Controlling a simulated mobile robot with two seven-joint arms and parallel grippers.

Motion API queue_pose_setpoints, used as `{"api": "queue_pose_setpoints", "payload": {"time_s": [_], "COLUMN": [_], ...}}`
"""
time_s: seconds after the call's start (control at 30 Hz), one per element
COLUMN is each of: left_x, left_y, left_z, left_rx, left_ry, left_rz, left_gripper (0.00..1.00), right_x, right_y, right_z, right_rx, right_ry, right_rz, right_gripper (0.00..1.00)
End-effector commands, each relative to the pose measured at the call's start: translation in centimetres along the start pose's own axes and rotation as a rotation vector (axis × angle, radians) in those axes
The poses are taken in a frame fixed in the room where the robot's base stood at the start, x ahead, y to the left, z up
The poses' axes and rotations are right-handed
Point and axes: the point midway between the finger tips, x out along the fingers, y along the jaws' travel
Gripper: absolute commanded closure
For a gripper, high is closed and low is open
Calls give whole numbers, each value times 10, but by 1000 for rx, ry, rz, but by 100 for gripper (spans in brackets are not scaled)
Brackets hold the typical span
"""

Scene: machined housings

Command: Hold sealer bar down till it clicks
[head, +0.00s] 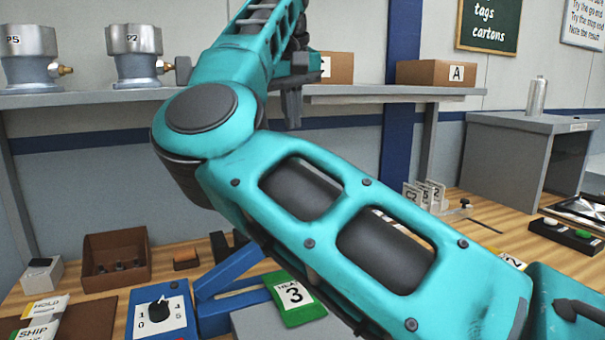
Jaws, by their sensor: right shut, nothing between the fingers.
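A blue sealer (213,318) sits on the wooden bench at the lower left, partly hidden behind my right arm. Its blue bar (228,281) slants up to the right and passes out of sight behind the arm. A dial box (160,312) with a black knob stands at its left. My left gripper is not in view.
A grey shelf (350,91) holds metal housings (134,55) and cartons (436,74). A brown bin (116,262) and HOLD and SHIP cards stand at the left. A grey stand (520,150) and a button box (566,233) are at the right.

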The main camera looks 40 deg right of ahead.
Motion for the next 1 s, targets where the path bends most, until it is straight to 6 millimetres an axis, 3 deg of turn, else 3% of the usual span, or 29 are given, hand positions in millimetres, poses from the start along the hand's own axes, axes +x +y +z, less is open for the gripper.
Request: {"api": "queue_pose_setpoints", "payload": {"time_s": [0.37, 0.8, 1.0], "left_x": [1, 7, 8], "left_y": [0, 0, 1], "left_z": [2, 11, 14], "left_rx": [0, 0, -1], "left_ry": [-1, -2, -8], "left_rz": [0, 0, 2], "left_gripper": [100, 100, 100], "right_x": [8, 93, 123], "right_y": [0, 1, 10], "right_z": [0, 1, 7], "right_rx": [-1, -1, 3], "right_ry": [-2, -5, -2], "right_rz": [3, 3, 6], "right_gripper": [100, 100, 100]}}
